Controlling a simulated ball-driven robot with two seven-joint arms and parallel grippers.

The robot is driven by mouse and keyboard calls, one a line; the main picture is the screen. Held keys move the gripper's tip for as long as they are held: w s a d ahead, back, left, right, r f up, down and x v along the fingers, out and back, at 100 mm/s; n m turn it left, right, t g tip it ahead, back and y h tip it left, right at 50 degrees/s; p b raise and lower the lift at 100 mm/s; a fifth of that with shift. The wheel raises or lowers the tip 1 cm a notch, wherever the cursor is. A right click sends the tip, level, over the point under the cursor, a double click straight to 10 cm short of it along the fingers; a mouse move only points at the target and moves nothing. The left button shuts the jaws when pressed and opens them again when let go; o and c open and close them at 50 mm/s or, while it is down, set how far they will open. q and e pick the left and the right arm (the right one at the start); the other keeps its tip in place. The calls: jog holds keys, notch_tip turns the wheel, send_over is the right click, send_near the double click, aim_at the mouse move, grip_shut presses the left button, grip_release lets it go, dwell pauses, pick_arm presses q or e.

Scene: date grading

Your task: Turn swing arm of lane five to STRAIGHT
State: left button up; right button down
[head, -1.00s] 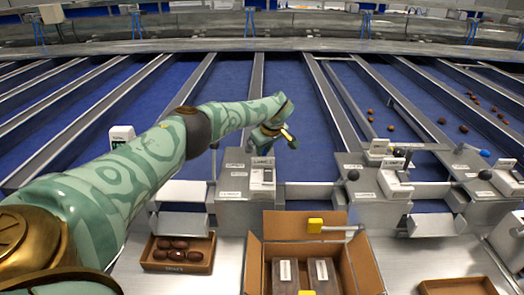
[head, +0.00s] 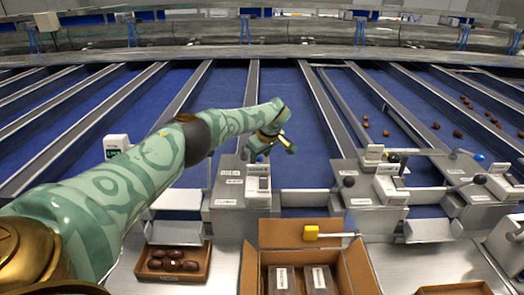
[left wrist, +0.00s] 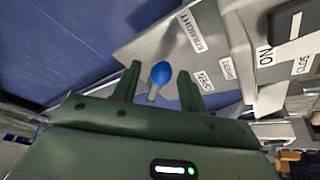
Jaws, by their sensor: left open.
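My left gripper (head: 272,148) is over the far edge of the grey lane unit with a white switch box (head: 258,180). In the left wrist view the gripper (left wrist: 158,70) is open. A blue ball knob (left wrist: 161,73) on a short pale stem appears between its two fingers, and I see no finger closed on it. Labels on the grey plate (left wrist: 150,45) beside it include STRAIGHT (left wrist: 191,30) and OPEN (left wrist: 204,82). In the head view the gripper hides this knob. My right gripper is not in view.
Neighbouring lane units on the right carry dark knobs and another blue knob (head: 479,157).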

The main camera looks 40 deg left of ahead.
pick_arm(q)
jog(key=p+v, duration=0.3)
jog(key=v, duration=1.3)
jog(key=shift+r, duration=0.15)
